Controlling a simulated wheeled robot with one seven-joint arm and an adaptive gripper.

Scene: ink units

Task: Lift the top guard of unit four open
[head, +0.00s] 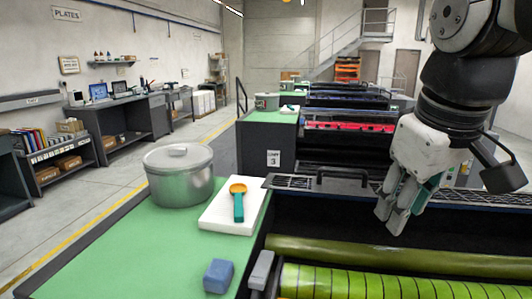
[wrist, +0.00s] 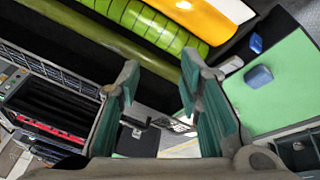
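The nearest ink unit, with a green roller (head: 380,283) and an olive roller (head: 400,257), fills the lower right of the head view; I see no number on it. A dark grille guard (head: 290,182) with a black handle (head: 343,174) lies flat along its far edge. The grille also shows at the left of the wrist view (wrist: 50,65). My gripper (head: 393,212) is right of the handle and nearer the camera, over the dark trough. In the wrist view its fingers (wrist: 160,95) stand apart with nothing gripped. A dark bar between them may be the handle.
A green side top (head: 110,240) at the left carries a lidded metal pot (head: 180,177), a white pad (head: 222,221) with an orange and teal scoop (head: 238,204), and a blue block (head: 218,276). Behind is a unit labelled 3 (head: 273,158), with a red roller (head: 350,127).

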